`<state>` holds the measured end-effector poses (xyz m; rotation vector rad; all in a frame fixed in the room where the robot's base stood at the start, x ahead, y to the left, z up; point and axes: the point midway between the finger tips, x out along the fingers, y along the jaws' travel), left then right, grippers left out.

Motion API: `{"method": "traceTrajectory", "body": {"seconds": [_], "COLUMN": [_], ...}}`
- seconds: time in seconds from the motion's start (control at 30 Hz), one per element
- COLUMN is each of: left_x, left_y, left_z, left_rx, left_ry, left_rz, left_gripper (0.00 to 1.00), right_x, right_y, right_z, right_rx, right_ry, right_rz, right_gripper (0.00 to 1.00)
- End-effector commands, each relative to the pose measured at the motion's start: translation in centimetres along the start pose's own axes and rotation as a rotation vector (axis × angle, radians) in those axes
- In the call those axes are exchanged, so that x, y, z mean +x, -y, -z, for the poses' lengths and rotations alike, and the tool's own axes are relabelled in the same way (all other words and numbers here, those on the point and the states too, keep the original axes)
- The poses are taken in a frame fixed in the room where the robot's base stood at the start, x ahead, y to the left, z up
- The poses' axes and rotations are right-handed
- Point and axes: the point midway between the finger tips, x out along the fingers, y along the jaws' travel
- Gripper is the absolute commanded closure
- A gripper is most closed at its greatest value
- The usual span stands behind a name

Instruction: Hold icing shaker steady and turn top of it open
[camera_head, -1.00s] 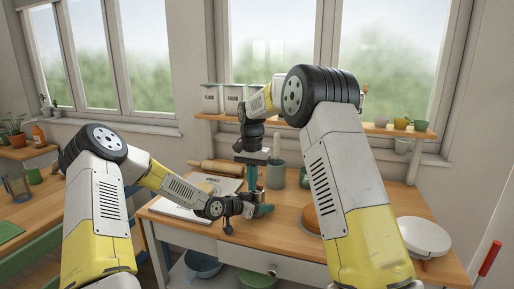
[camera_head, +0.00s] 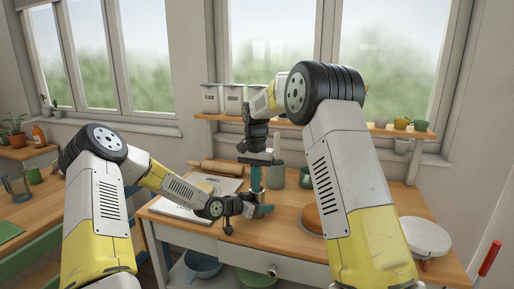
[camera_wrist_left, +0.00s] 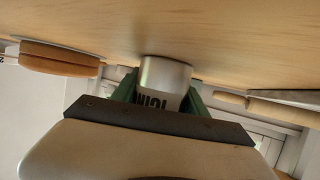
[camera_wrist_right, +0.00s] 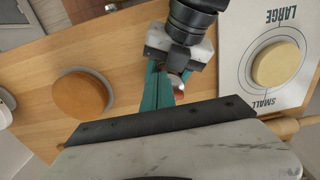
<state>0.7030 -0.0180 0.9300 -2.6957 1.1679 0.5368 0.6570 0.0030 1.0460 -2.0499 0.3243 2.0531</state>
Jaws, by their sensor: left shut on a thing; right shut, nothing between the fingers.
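The icing shaker (camera_wrist_left: 165,78) is a pale metallic cylinder with dark lettering. It shows upside down in the left wrist view, against the wooden tabletop. My left gripper is shut on it, with one green finger on each side (camera_wrist_left: 163,96); in the head view this gripper (camera_head: 262,209) is low over the table. My right gripper (camera_head: 256,180) points down just above the left one. In the right wrist view its teal fingers (camera_wrist_right: 158,84) are shut and empty, close beside the left gripper. The shaker's top is mostly hidden by the fingers.
A sheet marked LARGE and SMALL (camera_wrist_right: 236,50) carries a pale disc (camera_wrist_right: 275,65). A white round appliance (camera_head: 424,236) is at right.

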Motion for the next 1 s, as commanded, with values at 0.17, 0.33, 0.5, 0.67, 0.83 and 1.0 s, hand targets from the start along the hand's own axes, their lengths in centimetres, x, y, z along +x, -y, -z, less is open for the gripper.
{"method": "traceTrajectory", "body": {"seconds": [0.17,0.33,0.5,0.67,0.83,1.0], "left_x": [0.0,0.0,0.0,0.0,0.0,0.0], "left_y": [0.0,0.0,0.0,0.0,0.0,0.0], "left_z": [0.0,0.0,0.0,0.0,0.0,0.0], "left_rx": [0.0,0.0,0.0,0.0,0.0,0.0], "left_ry": [-0.001,-0.001,-0.001,-0.001,-0.001,-0.001], "left_rz": [0.0,0.0,0.0,0.0,0.0,0.0], "left_gripper": [0.92,0.92,0.92,0.92,0.92,0.92], "right_x": [0.0,0.0,0.0,-0.4,-2.5,-4.5], "right_y": [0.0,0.0,-0.1,-0.2,-0.1,-0.1], "right_z": [0.0,-0.1,-0.6,-0.7,-0.7,-0.7], "right_rx": [0.0,0.0,0.0,0.0,0.0,0.0], "right_ry": [0.0,0.0,-0.001,-0.001,-0.003,-0.002], "right_rz": [0.0,0.0,0.0,0.0,0.002,0.001], "right_gripper": [1.0,1.0,1.0,1.0,1.0,1.0]}}
